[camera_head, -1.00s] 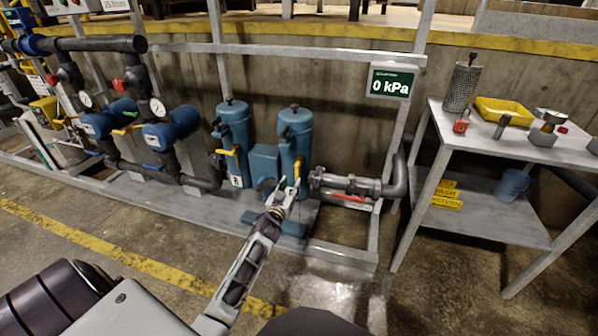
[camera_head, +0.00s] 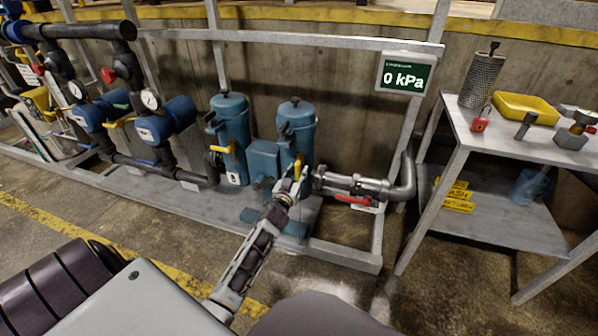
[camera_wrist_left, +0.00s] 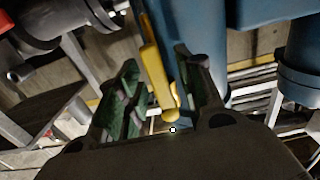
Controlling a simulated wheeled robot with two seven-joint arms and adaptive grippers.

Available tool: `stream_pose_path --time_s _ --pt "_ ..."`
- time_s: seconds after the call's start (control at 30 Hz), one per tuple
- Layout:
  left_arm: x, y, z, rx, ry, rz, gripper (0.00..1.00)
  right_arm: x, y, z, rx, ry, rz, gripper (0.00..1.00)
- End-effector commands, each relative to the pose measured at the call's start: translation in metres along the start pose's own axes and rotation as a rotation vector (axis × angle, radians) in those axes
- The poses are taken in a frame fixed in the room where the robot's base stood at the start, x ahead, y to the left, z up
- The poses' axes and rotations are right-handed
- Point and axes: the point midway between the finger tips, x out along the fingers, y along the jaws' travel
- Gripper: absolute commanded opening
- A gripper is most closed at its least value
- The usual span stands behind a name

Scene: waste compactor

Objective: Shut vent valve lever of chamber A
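Two blue-teal upright chambers stand on a grey skid. The left one (camera_head: 230,125) carries a tag that seems to read B; no tag is readable on the right one (camera_head: 296,130). A yellow lever (camera_head: 298,166) hangs on the front of the right chamber. My left gripper (camera_head: 292,184) is at this lever's lower end. In the left wrist view the yellow lever (camera_wrist_left: 155,75) runs down between the two green-padded fingers (camera_wrist_left: 160,92). The fingers are apart, with visible gaps beside the lever. Another yellow lever (camera_head: 229,148) is on the left chamber. My right gripper is not in view.
A sign (camera_head: 404,77) reads 0 kPa. A pipe with a red handle (camera_head: 352,200) lies right of the chambers. A metal table (camera_head: 520,148) at the right holds a yellow tray (camera_head: 525,107) and a red padlock (camera_head: 481,120). Blue-bodied valves (camera_head: 165,122) and gauges stand left.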

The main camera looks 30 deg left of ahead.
Motion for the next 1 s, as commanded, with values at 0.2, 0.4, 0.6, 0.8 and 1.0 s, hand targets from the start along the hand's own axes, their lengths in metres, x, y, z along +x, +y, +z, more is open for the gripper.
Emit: stream_pose_path --time_s 0.2,0.4,0.6,0.8,1.0 --pt "-0.0003 0.0001 0.0000 0.001 0.000 0.000 0.37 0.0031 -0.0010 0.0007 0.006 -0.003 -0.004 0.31" --pt "-0.0003 0.0001 -0.0001 0.000 0.000 0.000 0.33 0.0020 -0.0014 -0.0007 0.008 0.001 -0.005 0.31" --pt "-0.0002 0.0001 -0.0001 0.000 0.000 0.000 0.07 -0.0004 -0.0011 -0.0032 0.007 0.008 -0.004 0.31" --pt "-0.0002 0.0002 -0.0001 0.000 0.000 0.000 0.00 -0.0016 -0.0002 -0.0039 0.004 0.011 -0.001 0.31" --pt "0.0001 0.0004 -0.0001 0.001 0.000 0.000 0.00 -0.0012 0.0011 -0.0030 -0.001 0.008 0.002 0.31"
